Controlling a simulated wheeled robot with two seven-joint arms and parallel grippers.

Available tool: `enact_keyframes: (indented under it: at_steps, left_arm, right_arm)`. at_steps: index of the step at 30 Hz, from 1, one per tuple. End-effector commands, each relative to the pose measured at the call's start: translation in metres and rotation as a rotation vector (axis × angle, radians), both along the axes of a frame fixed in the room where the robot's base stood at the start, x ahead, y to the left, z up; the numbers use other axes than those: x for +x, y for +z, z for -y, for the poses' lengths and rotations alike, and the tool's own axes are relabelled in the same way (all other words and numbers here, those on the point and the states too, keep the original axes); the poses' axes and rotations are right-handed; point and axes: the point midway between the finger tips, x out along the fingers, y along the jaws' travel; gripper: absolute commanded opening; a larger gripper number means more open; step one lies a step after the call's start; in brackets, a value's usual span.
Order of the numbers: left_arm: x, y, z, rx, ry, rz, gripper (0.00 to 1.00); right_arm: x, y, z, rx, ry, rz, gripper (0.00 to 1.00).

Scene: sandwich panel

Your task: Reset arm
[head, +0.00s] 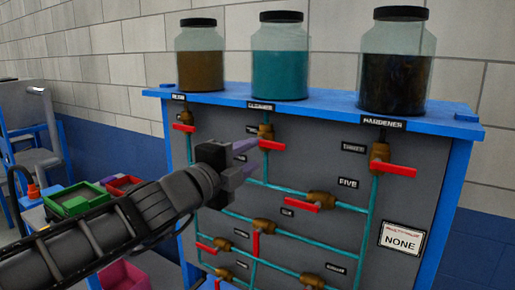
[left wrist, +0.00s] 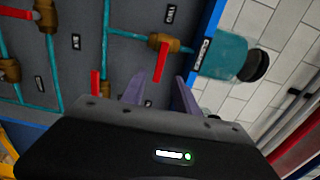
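My left gripper (head: 243,158) is in front of the grey valve panel (head: 338,125), just below the red handle (head: 271,145) of the valve under the cleaner jar. In the left wrist view its two purple fingers (left wrist: 160,90) stand apart with nothing between them. That red handle (left wrist: 160,62) shows just beyond the fingers; I cannot tell whether they touch it. The left arm (head: 110,228) stretches in from the lower left. It hides part of the panel's left side. My right gripper is in neither view.
Three jars, brown (head: 201,68), teal (head: 280,72) and dark (head: 396,75), stand on the blue shelf (head: 325,104). Teal pipes with more red-handled valves (head: 300,206) cover the panel. A sign (head: 401,239) reads NONE. Green (head: 77,199) and red (head: 122,184) bins are at left.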

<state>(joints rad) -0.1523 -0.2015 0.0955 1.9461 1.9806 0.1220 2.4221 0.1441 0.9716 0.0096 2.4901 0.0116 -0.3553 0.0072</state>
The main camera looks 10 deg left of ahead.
Motion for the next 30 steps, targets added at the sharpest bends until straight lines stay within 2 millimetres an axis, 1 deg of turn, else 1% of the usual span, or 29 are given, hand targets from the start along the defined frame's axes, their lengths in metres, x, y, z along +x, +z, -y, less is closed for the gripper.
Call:
enact_keyframes:
  at_steps: [3,11,14,17,20,23,24,25,26,27,29,30]
  left_arm:
    - [-0.004,0.0,-0.001,-0.001,-0.001,0.0,0.36]
    - [-0.003,0.0,-0.001,0.002,-0.001,0.001,0.36]
    - [-0.003,0.0,-0.001,0.034,0.0,0.014,0.36]
    - [-0.003,-0.002,-0.003,0.136,0.006,0.045,0.36]
    - [-0.001,-0.011,-0.006,0.379,0.015,0.108,0.36]
    - [0.0,-0.037,-0.009,0.779,0.003,0.189,0.36]
    - [0.003,-0.056,-0.008,0.977,-0.019,0.219,0.36]
    - [0.006,-0.076,-0.007,1.136,-0.048,0.24,0.36]
    - [0.009,-0.099,-0.007,1.302,-0.087,0.26,0.36]
    - [0.013,-0.132,-0.007,1.527,-0.155,0.291,0.36]
    - [0.017,-0.184,-0.006,1.843,-0.285,0.349,0.36]
    - [0.018,-0.218,-0.007,2.031,-0.383,0.397,0.36]
  right_arm:
    - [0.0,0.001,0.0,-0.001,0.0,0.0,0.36]
    - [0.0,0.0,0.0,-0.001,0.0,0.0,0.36]
    - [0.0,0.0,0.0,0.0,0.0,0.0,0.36]
    - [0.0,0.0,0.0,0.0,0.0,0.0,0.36]
    - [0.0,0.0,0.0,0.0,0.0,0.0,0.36]
    - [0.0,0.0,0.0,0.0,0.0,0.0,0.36]
    - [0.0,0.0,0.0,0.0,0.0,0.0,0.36]
    - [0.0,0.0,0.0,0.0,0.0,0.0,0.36]
    - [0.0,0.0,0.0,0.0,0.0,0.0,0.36]
    - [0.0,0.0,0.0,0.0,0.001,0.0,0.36]
    - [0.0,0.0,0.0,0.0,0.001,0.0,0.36]
    - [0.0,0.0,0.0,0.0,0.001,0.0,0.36]
